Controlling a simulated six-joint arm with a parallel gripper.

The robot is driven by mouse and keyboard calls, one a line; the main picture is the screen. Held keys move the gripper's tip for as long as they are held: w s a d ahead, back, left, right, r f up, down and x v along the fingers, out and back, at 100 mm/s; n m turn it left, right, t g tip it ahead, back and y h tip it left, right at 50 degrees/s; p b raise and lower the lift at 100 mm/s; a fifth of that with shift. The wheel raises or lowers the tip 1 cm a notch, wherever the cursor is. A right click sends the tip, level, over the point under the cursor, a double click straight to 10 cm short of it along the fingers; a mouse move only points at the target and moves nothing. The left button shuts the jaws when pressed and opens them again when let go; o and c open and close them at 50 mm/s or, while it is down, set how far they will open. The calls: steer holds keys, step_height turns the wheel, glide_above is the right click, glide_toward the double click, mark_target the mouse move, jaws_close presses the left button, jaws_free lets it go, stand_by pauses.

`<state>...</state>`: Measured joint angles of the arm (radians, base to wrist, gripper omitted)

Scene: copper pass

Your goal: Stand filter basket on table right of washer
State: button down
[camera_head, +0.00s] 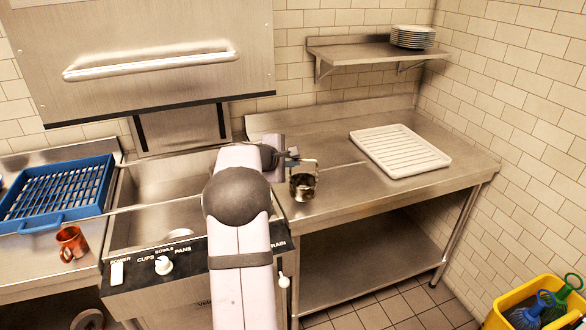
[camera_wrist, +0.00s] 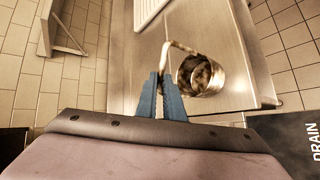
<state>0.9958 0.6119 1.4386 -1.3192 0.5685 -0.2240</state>
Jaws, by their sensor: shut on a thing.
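The filter basket (camera_head: 303,184) is a small shiny metal cup with a looped handle at its top. It is upright at the front left part of the steel table (camera_head: 330,204), right of the washer (camera_head: 135,205). My gripper (camera_head: 291,158) reaches it from the left and is shut on its handle. The wrist view shows the basket (camera_wrist: 202,76) just right of the blue fingertips (camera_wrist: 161,76), over the tabletop (camera_wrist: 222,45). Its bottom is near or on the table; I cannot tell if it touches.
A white ribbed tray (camera_head: 400,151) lies at the table's right. A wall shelf (camera_head: 365,53) holds plates (camera_head: 413,37). The washer's hood (camera_head: 150,50) is raised. A copper mug (camera_head: 71,243) and blue rack (camera_head: 57,193) stand left. The table between basket and tray is bare.

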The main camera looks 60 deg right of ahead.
steer(key=shift+f, duration=1.55)
steer(key=c, duration=1.9)
jaws_free()
steer(key=shift+o, duration=0.2)
steer(key=shift+r, duration=0.15)
steer(key=b+v, duration=0.3)
steer(key=v, duration=0.9)
steer(key=shift+b, duration=0.35)
